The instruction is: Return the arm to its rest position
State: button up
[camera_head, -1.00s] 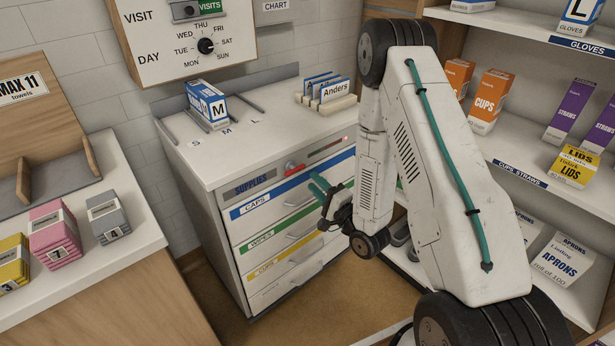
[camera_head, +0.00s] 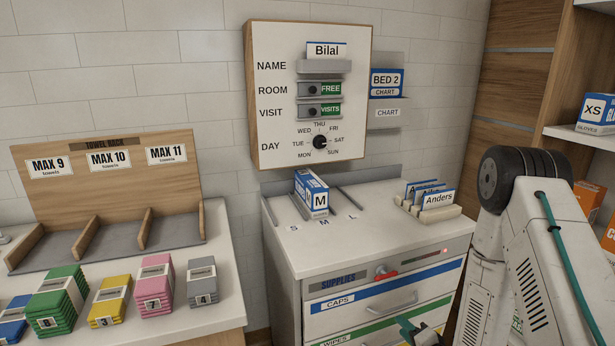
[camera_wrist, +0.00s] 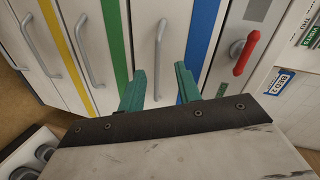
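My gripper shows in the wrist view (camera_wrist: 160,88) with its two teal fingers apart and nothing between them. It is in front of the supply cabinet (camera_wrist: 145,30), facing the drawer fronts. In the head view only a teal part of my gripper (camera_head: 412,330) shows at the bottom edge, in front of the lower drawers. My arm fills the right side of that view, folded at a black joint. The drawers of the supply cabinet (camera_head: 350,258) look shut.
A box marked M (camera_head: 318,200) and name cards (camera_head: 437,199) stand on the cabinet top. Left is a counter with a towel rack (camera_head: 110,205) and several towel packs (camera_head: 155,283). A visit board (camera_head: 280,90) hangs behind. A shelf with a gloves box (camera_head: 597,112) is at right.

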notch_tip(320, 180, down, 3)
jog(key=s+d+n+g+h, duration=0.2)
jog(key=d+n+g, duration=0.1)
jog(key=n+g, duration=0.15)
jog(key=s+d+r+n+g+h, duration=0.3)
jog(key=s+r+g, duration=0.3)
jog(key=r+g, duration=0.1)
jog(key=s+a+r+n, duration=0.1)
jog(key=s+a+r, duration=0.1)
jog(key=s+r, duration=0.5)
jog(key=s+a+r+n+g, duration=0.1)
jog(key=s+a+r, duration=0.1)
jog(key=s+r, duration=0.6)
jog(key=s+a+r+n, duration=0.1)
jog(key=s+a+r, duration=0.2)
jog(key=s+r, duration=0.4)
notch_tip(320, 180, up, 10)
jog(key=shift+s+f+n, duration=0.2)
jog(key=shift+s+n, duration=0.05)
jog(key=shift+n, duration=0.1)
jog(key=shift+a, duration=0.1)
